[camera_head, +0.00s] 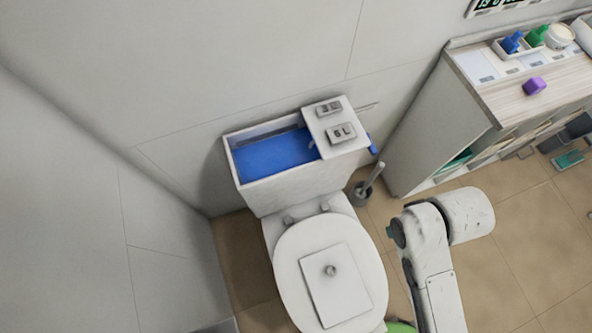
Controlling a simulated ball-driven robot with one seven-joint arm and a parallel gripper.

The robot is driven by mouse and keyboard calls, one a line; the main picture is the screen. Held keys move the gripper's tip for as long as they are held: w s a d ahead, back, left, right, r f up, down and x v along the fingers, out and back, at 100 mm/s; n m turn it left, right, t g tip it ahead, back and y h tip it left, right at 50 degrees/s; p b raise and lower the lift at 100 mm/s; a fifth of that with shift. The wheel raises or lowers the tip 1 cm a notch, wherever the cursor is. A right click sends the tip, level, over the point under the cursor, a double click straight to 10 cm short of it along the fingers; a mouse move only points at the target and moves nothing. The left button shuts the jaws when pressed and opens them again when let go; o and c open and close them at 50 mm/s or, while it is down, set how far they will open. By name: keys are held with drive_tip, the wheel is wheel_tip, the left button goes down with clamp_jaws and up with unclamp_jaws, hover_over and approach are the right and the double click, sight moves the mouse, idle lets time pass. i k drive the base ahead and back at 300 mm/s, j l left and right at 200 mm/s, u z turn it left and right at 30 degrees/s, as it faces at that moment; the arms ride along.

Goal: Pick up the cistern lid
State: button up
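A flat white rectangular plate with a small grey knob (336,289) lies on the closed toilet lid (290,262); it looks like the cistern lid. The white cistern (290,192) stands behind the toilet, open on its left part, with blue water or a blue inside showing. A white panel with two grey buttons (338,112) covers the cistern's right part. Part of my white arm shows at the lower right, to the right of the toilet. My gripper is not in view, so its opening and contents are hidden.
A toilet brush in a dark holder (362,192) stands right of the cistern. A wall is close on the left. Tan tiled floor (530,235) is open at lower right.

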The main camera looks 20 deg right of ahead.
sight(339, 294)
drive_tip(key=k+l+u, duration=0.4)
drive_tip(key=l, duration=0.2)
drive_tip(key=k+l+u, duration=0.35)
drive_tip(key=l, duration=0.2)
drive_tip(key=k+l+u, duration=0.4)
drive_tip(key=i+l, duration=0.05)
drive_tip(key=i, duration=0.05)
